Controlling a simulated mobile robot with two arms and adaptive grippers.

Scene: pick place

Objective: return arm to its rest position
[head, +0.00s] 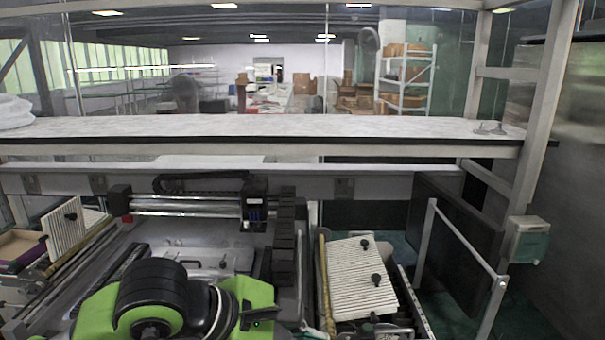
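A green and black arm part with thick dark rounded joints fills the bottom of the head view, left of centre. It appears to be a part of my own body, and I cannot tell which arm it belongs to. A small green piece with a dark prong shows at its right side, too unclear to read as a gripper. I see no clear pair of fingertips of either gripper. Neither gripper can be seen holding anything.
A long pale shelf (260,128) crosses above a machine with a metal linear rail (187,205). A ribbed white panel with black knobs (352,280) lies tilted at right of centre; another (72,232) is at left. A metal frame post (545,110) stands at right.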

